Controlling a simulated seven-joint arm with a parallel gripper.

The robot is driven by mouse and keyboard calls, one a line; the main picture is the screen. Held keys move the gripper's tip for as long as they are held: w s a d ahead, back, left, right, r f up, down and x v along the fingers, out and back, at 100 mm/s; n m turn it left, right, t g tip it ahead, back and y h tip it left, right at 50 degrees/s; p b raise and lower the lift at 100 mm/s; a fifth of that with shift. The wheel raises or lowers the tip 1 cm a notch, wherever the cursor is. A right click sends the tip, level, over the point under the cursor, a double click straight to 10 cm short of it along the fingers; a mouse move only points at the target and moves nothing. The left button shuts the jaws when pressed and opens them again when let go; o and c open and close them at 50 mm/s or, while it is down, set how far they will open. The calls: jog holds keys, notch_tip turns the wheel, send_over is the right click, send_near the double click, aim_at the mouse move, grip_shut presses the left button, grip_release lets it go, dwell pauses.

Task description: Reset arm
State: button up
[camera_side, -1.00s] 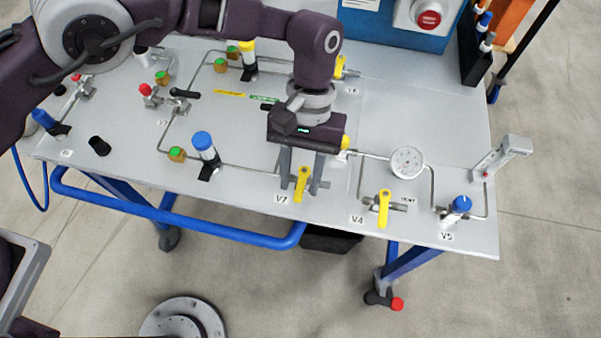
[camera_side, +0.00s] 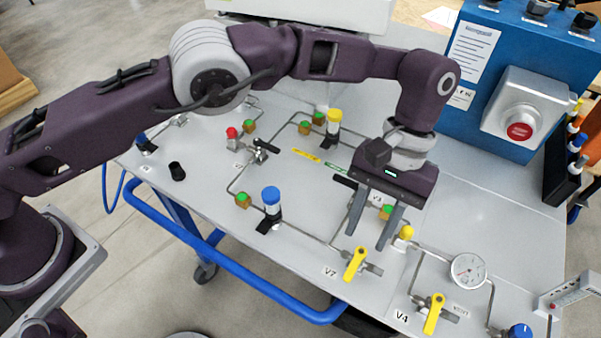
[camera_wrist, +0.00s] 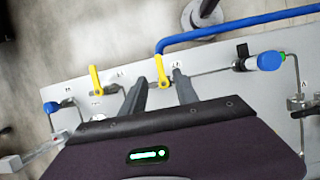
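My gripper (camera_side: 373,226) hangs above the grey panel table (camera_side: 310,275), its two dark fingers apart with nothing between them. The yellow V7 valve handle (camera_side: 355,263) stands just in front of the fingers in the side view, apart from them. In the wrist view the fingers of my gripper (camera_wrist: 158,90) point toward the V7 handle (camera_wrist: 162,70), with clear space between the fingers. The yellow V4 handle (camera_side: 434,313) is farther right and nearer the front edge. It also shows in the wrist view (camera_wrist: 95,80).
A pressure gauge (camera_side: 468,270) stands right of my gripper. A blue box (camera_side: 478,120) with a red button (camera_side: 519,131) rises behind. Blue-capped (camera_side: 271,200) and yellow-capped (camera_side: 334,122) cylinders stand left of it. A blue rail (camera_side: 240,275) runs along the front edge.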

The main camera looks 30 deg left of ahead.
jog(key=w+a+r+t+h, duration=0.15)
jog(key=w+a+r, duration=0.25)
jog(key=a+r, duration=0.8)
jog(key=s+a+r+t, duration=0.4)
jog(key=a+r, duration=0.5)
jog(key=r, duration=0.2)
jog(key=s+a+f+t+y, duration=0.1)
jog(key=s+a+f+t, duration=0.2)
jog(key=s+a, duration=1.1)
jog(key=s+t, duration=0.1)
jog(key=s, duration=0.2)
jog(key=shift+f, duration=0.15)
jog(key=shift+t+y, duration=0.25)
